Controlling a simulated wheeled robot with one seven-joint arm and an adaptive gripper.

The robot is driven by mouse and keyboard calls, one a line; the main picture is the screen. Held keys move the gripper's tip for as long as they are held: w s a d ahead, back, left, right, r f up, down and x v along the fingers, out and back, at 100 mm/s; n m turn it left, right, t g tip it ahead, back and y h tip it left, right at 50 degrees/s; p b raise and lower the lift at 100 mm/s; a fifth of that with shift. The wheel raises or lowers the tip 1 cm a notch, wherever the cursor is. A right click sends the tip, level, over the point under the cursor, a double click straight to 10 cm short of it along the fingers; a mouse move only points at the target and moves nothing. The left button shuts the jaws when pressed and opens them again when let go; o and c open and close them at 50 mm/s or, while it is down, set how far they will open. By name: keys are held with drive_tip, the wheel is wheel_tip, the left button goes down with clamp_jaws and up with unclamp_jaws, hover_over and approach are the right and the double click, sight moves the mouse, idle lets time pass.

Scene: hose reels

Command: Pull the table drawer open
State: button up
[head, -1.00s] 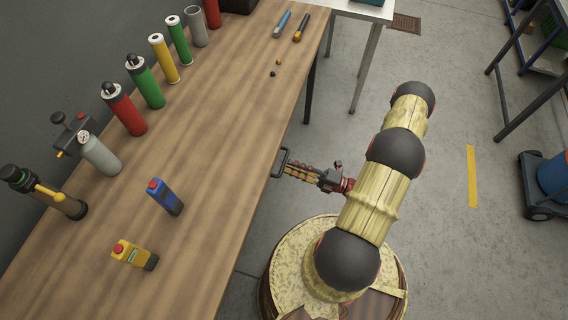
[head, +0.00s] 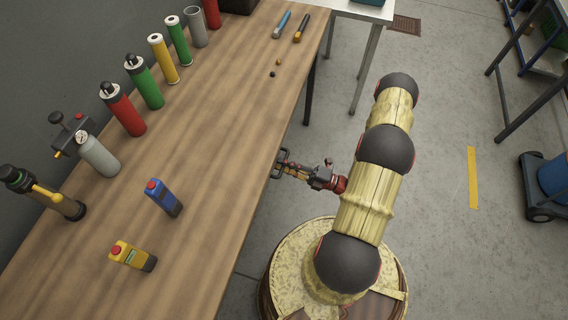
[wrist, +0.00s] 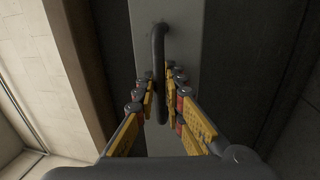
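The drawer's dark bar handle (head: 281,159) sticks out past the right edge of the wooden table (head: 205,190). In the wrist view the handle (wrist: 159,50) runs upright on the grey drawer front (wrist: 186,40). My gripper (head: 287,171) is at the handle. In the wrist view its yellow-padded fingers (wrist: 160,82) stand on both sides of the bar, drawn in close, and look shut on it. The tabletop hides the drawer body in the head view, and no opening shows.
Several bottles and cylinders line the table's left side. A blue device (head: 164,197) and a yellow device (head: 132,256) lie nearer. A white table (head: 357,12) stands beyond.

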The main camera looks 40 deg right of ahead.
clamp_jaws()
idle(0.4)
drive_tip(key=shift+s, duration=0.1)
